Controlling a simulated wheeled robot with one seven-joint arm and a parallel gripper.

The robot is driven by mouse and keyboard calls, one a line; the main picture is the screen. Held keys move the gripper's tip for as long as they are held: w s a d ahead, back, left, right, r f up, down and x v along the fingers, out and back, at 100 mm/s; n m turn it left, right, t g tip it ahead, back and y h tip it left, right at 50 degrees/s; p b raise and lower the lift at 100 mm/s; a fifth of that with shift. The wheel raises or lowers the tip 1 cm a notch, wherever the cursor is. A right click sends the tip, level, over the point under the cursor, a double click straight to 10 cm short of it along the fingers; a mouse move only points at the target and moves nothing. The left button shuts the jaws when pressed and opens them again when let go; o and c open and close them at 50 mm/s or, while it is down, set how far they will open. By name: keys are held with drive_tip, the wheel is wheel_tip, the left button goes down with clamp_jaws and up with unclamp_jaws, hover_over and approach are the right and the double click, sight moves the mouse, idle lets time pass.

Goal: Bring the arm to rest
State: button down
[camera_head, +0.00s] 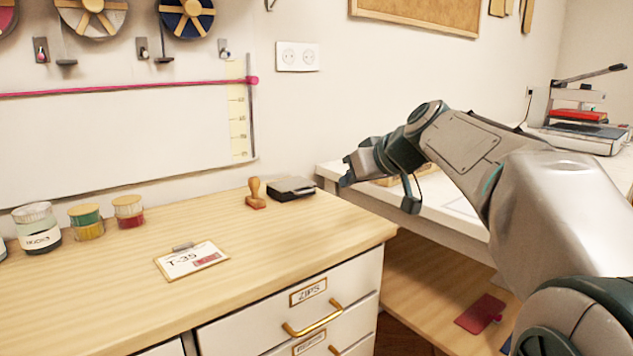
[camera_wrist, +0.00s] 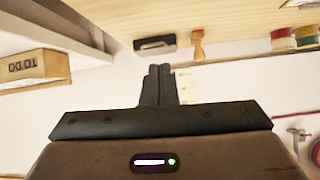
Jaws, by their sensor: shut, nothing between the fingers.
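My arm reaches in from the right in the head view, and my gripper (camera_head: 346,171) is at its left end. The gripper is in the air near the gap between the wooden counter (camera_head: 110,295) and the white table (camera_head: 450,215). In the wrist view the gripper (camera_wrist: 160,70) has its two dark fingers together, with nothing between them. That view is upside down, with the counter along its top.
A wooden stamp (camera_head: 256,193) and a black ink pad (camera_head: 292,188) stand at the counter's back right corner. A T-35 card (camera_head: 191,260) and several jars (camera_head: 86,221) are farther left. A press (camera_head: 578,125) stands on the white table. A box marked TODO (camera_wrist: 35,80) shows in the wrist view.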

drive_tip(key=s+d+r+m+g+h+p, duration=0.2)
drive_tip(key=s+d+m+g+h+p, duration=0.1)
drive_tip(key=s+p, duration=1.1)
drive_tip(key=s+d+r+m+g+h+p, duration=0.2)
drive_tip(key=s+d+m+g+h+p, duration=0.1)
drive_tip(key=s+p, duration=1.1)
drive_tip(key=shift+s+d+p, duration=0.15)
drive_tip(key=shift+d+p, duration=0.35)
drive_tip(key=shift+p, duration=0.05)
